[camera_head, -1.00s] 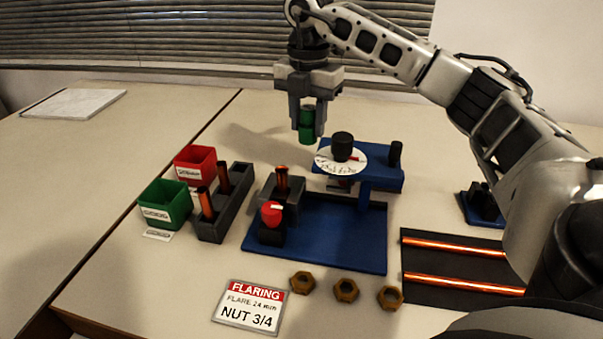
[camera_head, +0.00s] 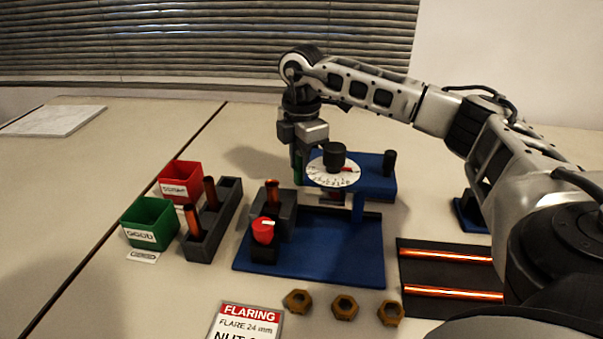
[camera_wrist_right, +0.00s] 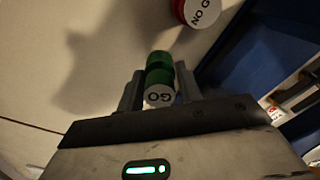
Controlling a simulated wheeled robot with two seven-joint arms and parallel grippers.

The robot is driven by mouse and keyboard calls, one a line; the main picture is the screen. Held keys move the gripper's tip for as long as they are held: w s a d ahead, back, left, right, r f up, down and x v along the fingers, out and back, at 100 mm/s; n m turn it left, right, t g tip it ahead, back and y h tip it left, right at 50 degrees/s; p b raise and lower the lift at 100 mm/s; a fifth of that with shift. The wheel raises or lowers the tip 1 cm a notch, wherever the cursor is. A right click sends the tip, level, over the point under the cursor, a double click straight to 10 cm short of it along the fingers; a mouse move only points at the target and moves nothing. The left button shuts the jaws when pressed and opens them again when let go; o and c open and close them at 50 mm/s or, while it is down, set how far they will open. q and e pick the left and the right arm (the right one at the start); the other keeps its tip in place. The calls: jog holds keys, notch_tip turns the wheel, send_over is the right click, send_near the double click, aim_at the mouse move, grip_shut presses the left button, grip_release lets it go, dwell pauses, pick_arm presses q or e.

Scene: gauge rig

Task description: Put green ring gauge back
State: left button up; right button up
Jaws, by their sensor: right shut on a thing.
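The green gauge (camera_head: 297,169), a green cylinder, is held between the fingers of my right gripper (camera_head: 303,160), behind the dial in the head view. In the right wrist view the gauge's white "GO" face (camera_wrist_right: 159,97) shows between the two fingers of the gripper (camera_wrist_right: 160,85), which is shut on it. A red gauge with a "NO GO" face (camera_wrist_right: 197,12) stands on the table nearby in the right wrist view. The dial hides part of the gripper in the head view, so I cannot tell whether the green gauge touches the table. My left gripper is not in view.
The blue rig (camera_head: 330,262) with its white dial (camera_head: 322,178) and black knob stands just in front of the gripper. A green bin (camera_head: 150,222), a red bin (camera_head: 180,182) and a grey rack (camera_head: 222,220) stand left. Several nuts (camera_head: 344,306) lie in front.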

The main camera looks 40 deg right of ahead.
aim_at(301, 153)
jog(key=shift+f, duration=1.1)
jog(key=shift+f, duration=0.1)
jog(key=o, duration=1)
jog(key=shift+o, duration=0.2)
notch_tip(301, 153, up, 11)
jog(key=shift+r+p, duration=0.1)
jog(key=shift+p, duration=0.65)
jog(key=shift+r, duration=0.5)
